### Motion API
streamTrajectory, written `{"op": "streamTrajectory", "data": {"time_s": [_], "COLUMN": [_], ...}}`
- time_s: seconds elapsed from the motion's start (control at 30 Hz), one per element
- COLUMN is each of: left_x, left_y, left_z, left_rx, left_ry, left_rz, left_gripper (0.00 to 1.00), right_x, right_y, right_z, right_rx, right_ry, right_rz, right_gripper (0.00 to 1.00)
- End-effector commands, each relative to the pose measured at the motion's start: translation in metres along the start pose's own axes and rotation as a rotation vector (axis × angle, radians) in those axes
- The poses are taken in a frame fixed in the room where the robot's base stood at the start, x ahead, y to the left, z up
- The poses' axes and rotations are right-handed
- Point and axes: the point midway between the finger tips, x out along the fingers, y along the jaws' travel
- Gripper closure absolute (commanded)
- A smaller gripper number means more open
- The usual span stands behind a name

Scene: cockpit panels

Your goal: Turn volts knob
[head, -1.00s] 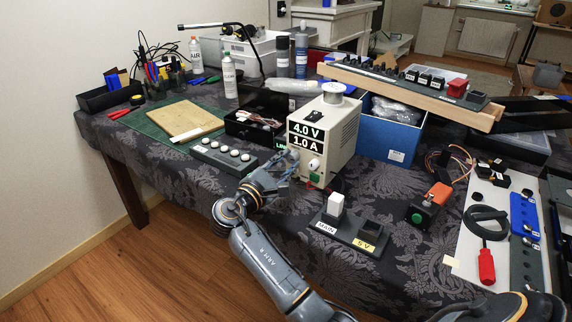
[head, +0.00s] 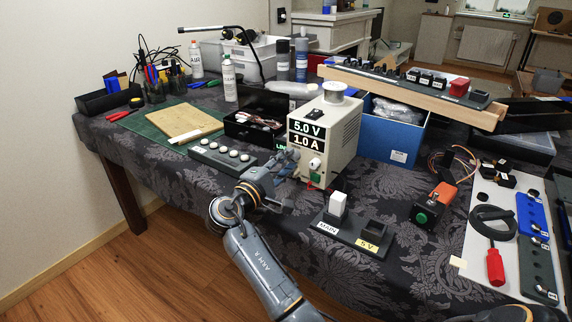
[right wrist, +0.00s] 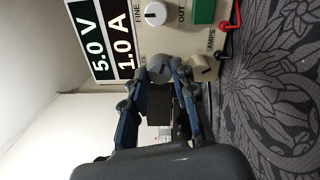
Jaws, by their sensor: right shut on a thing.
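The power supply (head: 334,127) is a beige box standing on the table, its display reading 5.0 V and 1.0 A. The volts knob (right wrist: 159,67) is a grey round knob on its front panel, below the display, with its label partly covered. My right gripper (head: 287,164) reaches the panel's lower left. In the right wrist view its two fingers (right wrist: 157,79) are shut on the volts knob, one on each side. In the head view the gripper hides the knob.
Beside the volts knob are the fine knob (right wrist: 155,14), the amps knob (right wrist: 203,68) and a green switch (right wrist: 203,11). Red and black leads plug in nearby. A switch base (head: 352,232) stands in front of the supply, and a row of white buttons (head: 222,157) lies to its left.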

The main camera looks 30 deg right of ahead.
Motion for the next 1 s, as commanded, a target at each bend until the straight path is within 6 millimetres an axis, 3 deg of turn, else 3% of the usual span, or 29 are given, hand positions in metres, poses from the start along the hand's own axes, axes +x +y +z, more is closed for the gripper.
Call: {"op": "streamTrajectory", "data": {"time_s": [0.37,0.4,0.5,0.83,1.0], "left_x": [-0.001,-0.001,-0.001,-0.001,-0.001], "left_y": [0.000,0.000,0.000,0.000,0.000], "left_z": [0.000,0.000,0.000,0.001,0.001], "left_rx": [0.000,0.000,0.000,0.000,0.001], "left_ry": [-0.001,0.000,0.000,-0.001,-0.001], "left_rz": [0.000,0.000,0.000,0.000,0.000], "left_gripper": [0.60,0.60,0.60,0.60,0.60], "right_x": [0.000,0.000,0.000,-0.001,-0.014], "right_y": [-0.002,-0.002,-0.001,-0.001,-0.002], "right_z": [0.000,0.000,0.000,0.000,-0.001], "right_rx": [0.001,0.001,0.001,0.001,0.001], "right_ry": [0.000,0.000,0.000,0.000,0.003], "right_rz": [-0.004,-0.004,-0.003,-0.003,-0.005], "right_gripper": [1.00,0.65,0.50,0.50,0.50]}}
